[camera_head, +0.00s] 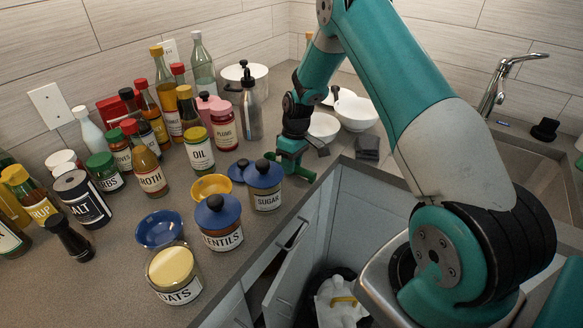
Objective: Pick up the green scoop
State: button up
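A dark green piece (292,146), which looks like the green scoop, shows at the counter's front edge in the head view, just behind the sugar jar. Its rounded lower part reaches down to the right, by the edge. My gripper (299,143) points down right at this green piece and overlaps it in the picture. The fingers are small and partly hidden, so I cannot tell whether they touch it or have closed on it.
Blue-lidded sugar (266,198) and lentils (223,239) jars and an oats jar (174,275) stand close along the front edge. Several bottles crowd behind them. White bowls (355,112) stand behind my gripper. An open cabinet is below; a sink (535,165) is right.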

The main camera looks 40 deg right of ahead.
grip_shut()
jog(key=shift+r, duration=0.15)
notch_tip(320, 180, up, 20)
jog(key=b, duration=0.3)
jog(key=shift+b, duration=0.35)
jog(key=shift+o, duration=0.5)
grip_release()
grip_shut()
